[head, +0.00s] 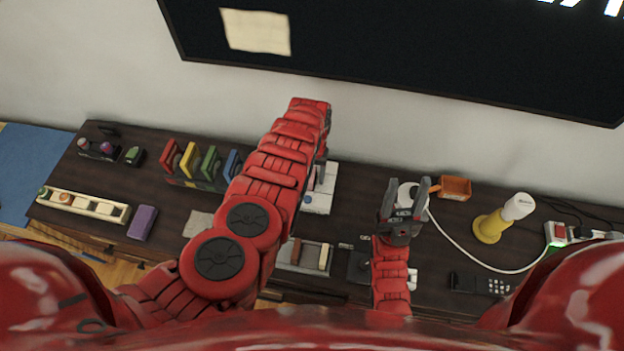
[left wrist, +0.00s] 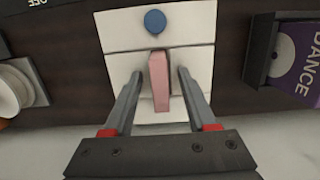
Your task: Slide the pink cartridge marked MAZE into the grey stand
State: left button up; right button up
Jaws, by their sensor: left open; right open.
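The pink cartridge (left wrist: 159,80) stands edge-up in the white console (left wrist: 190,25), with a blue button beside it. No MAZE marking is readable from here. My left gripper (left wrist: 158,74) is open, one finger on each side of the cartridge, with gaps showing. In the head view my left arm and gripper (head: 320,160) hide most of the cartridge above the console (head: 317,203). The grey stand (head: 190,182) holds several coloured cartridges to the left; a purple DANCE one (left wrist: 297,62) shows in the wrist view. My right gripper (head: 409,188) is open and empty over the desk's right half.
An orange box (head: 455,188), a yellow-and-white bottle-like object (head: 500,218), a white cable and a black phone-like object (head: 482,284) are at the right. A purple block (head: 142,222) and a cream tray (head: 83,206) lie at the left. A dark screen hangs behind.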

pick_arm(q)
jog(key=shift+c, duration=0.3)
grip_shut()
jog(key=shift+r, duration=0.15)
